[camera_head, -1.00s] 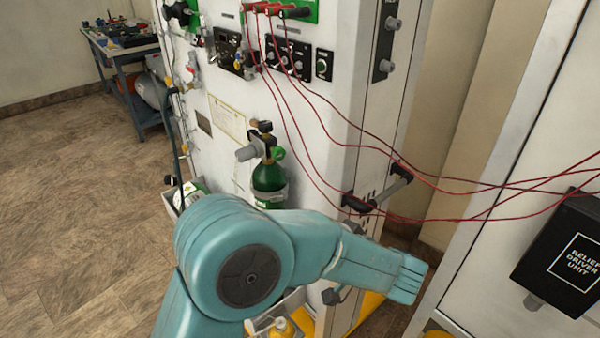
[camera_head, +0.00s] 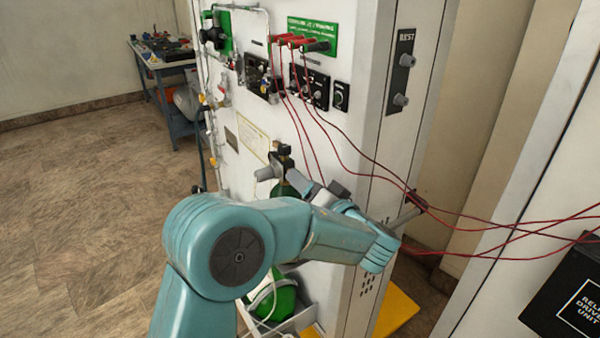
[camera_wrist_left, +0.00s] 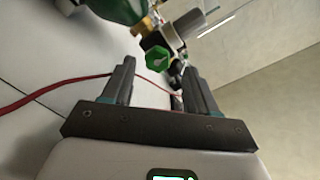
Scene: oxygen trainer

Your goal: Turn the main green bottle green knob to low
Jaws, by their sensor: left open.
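The main green bottle (camera_head: 298,180) stands against the white panel in the head view, mostly hidden behind my left arm. Its dark valve top (camera_head: 282,158) shows above the arm. In the left wrist view the bottle (camera_wrist_left: 110,8) is at the top, with the green knob (camera_wrist_left: 158,61) below its metal valve. My left gripper (camera_wrist_left: 156,70) is open and empty. Its two fingers point at the valve, and the knob appears between the fingertips. I cannot tell whether a finger touches it. My right gripper is not in view.
Red cables (camera_head: 365,158) run from the panel's top across to the right. A bar handle (camera_head: 405,216) sticks out near the cabinet edge. A green container (camera_head: 275,298) stands below my arm. A black driver unit box (camera_head: 565,295) is at right. The floor at left is clear.

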